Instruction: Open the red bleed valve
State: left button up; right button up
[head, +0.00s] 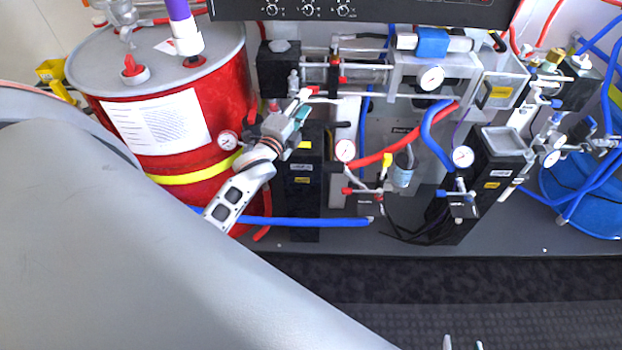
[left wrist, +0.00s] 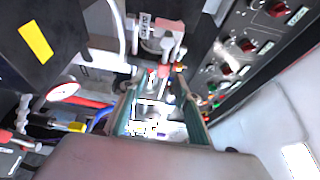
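A small red valve handle (head: 313,91) is just beyond the fingertips of my left gripper (head: 300,111) in the head view. Red handle parts (left wrist: 164,71) also show ahead, between the fingers of my left gripper (left wrist: 158,88) in the left wrist view. Its two green-lined fingers are spread, with no visible grip on anything. Other red handles are on the lower pipework (head: 347,190), so I cannot tell for certain which is the bleed valve. My right gripper (head: 463,343) shows only as two separated fingertips at the bottom edge of the head view.
A red drum (head: 225,100) stands left of my left gripper. Gauges (head: 345,150), a red hose (head: 405,140) and a blue hose (head: 320,221) crowd the area to the right and below. A black control panel (head: 390,10) overhangs the back. The dark floor in front is clear.

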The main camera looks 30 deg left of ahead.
pick_arm(q)
jog(key=s+d+f+n+g+h, duration=0.3)
jog(key=s+d+f+n, duration=0.4)
jog(key=s+d+f, duration=0.5)
jog(key=shift+s+d+f+g+h+b, duration=0.4)
jog(key=shift+s+f, duration=1.1)
jog(key=shift+f, duration=0.85)
pick_arm(e)
jog(key=shift+a+f, duration=0.2)
jog(key=shift+f, duration=0.1)
